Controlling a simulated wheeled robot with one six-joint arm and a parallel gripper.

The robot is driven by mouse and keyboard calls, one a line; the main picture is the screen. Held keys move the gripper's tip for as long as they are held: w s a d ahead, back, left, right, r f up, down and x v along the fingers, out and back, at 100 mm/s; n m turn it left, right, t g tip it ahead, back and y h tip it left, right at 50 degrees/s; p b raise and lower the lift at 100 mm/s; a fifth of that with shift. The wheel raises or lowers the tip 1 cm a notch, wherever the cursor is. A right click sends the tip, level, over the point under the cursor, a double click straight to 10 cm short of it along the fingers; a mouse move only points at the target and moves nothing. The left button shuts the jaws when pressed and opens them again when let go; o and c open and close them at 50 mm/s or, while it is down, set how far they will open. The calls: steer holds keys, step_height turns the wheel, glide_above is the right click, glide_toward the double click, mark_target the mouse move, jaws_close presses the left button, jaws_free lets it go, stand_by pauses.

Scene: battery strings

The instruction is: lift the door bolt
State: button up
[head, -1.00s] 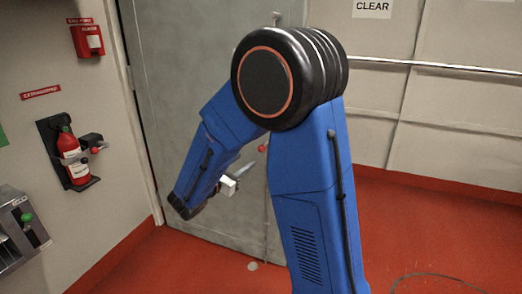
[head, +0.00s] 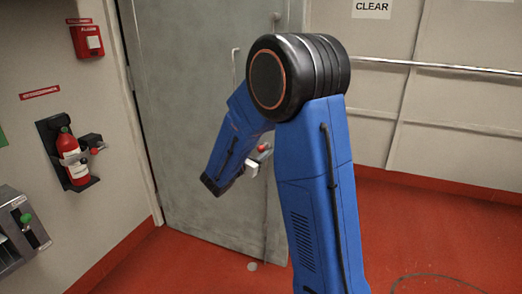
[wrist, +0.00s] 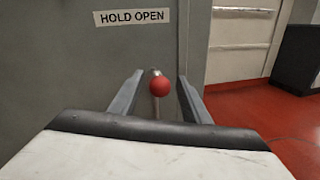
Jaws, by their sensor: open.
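The door bolt shows in the wrist view as a red ball knob (wrist: 160,86) on a thin upright metal rod (wrist: 156,106) against the grey door. My gripper (wrist: 158,92) is open, with one finger on each side of the knob. Whether either finger touches it cannot be told. In the head view the red knob (head: 263,147) shows small beside my arm, near the door's right edge. My gripper (head: 256,160) is partly hidden there behind my blue arm. The grey door (head: 190,120) appears closed.
A "HOLD OPEN" label (wrist: 136,18) is on the door above the knob. A vertical door handle (head: 235,68) stands higher up. A fire extinguisher (head: 72,158) and a red alarm box (head: 87,41) are on the left wall. The red floor (head: 430,230) at right is mostly clear.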

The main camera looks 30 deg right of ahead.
mark_target(259, 147)
jaws_close()
steer(key=shift+w+r, duration=0.1)
steer(key=shift+r, duration=2.2)
jaws_free()
steer(key=shift+r, duration=0.1)
steer(key=shift+s+a, duration=0.25)
steer(key=shift+a, duration=0.2)
steer(key=v, duration=1.6)
steer(key=shift+a, duration=0.2)
